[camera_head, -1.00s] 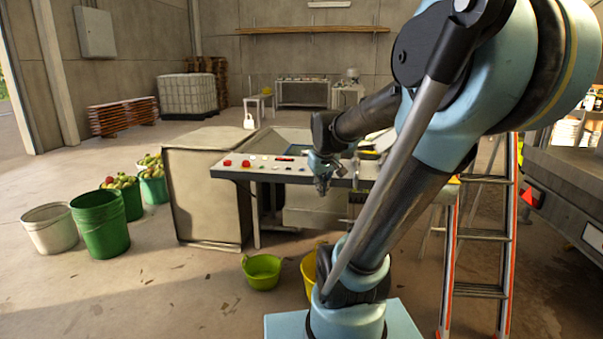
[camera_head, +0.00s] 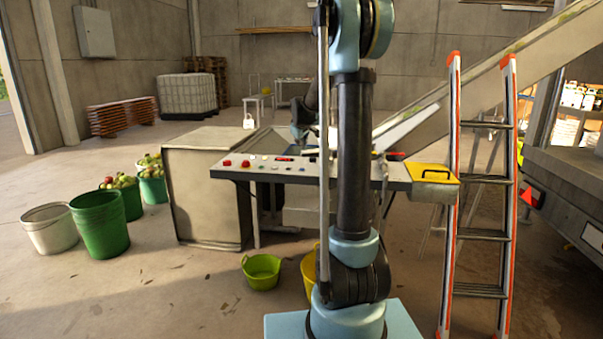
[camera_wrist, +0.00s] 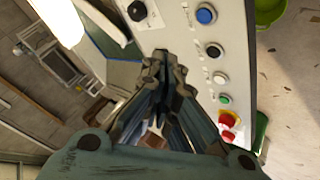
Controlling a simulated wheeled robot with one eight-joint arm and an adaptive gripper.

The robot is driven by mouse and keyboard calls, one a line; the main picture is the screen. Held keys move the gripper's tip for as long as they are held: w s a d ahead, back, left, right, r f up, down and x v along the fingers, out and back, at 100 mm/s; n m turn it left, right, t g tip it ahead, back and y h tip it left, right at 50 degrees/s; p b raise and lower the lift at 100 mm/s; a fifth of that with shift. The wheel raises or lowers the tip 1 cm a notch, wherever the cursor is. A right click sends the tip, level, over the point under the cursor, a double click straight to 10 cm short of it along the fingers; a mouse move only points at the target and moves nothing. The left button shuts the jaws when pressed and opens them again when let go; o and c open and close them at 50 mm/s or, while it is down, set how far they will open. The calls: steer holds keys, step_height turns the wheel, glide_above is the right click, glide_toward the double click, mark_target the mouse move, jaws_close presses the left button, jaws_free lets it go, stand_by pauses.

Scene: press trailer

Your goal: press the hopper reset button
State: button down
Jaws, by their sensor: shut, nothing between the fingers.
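The control panel (camera_head: 262,170) stands in the middle of the head view, with several buttons and two red ones at its left end. In the wrist view the pale panel (camera_wrist: 180,32) shows a blue button (camera_wrist: 206,14), a black button (camera_wrist: 213,50), a white button (camera_wrist: 220,78), a green button (camera_wrist: 224,99) and a red button (camera_wrist: 228,119) on yellow. Their labels are too small to read, so I cannot tell which one is the hopper reset. My gripper (camera_wrist: 165,66) is shut and empty, its tips beside the row; contact cannot be told. My arm hides part of the panel in the head view.
A large box (camera_head: 205,190) stands left of the panel. Green buckets (camera_head: 101,224) and a low green tub (camera_head: 262,271) are on the floor. An orange-edged ladder (camera_head: 480,200) and a sloping conveyor (camera_head: 470,85) stand on the right. The left foreground floor is clear.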

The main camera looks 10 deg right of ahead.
steer(key=shift+w+f, duration=0.15)
steer(key=shift+w, duration=0.9)
steer(key=shift+f, duration=4.35)
steer(key=shift+s+a+f, duration=0.1)
steer(key=shift+f, duration=0.65)
steer(key=shift+r, duration=0.8)
steer(key=shift+r, duration=2.55)
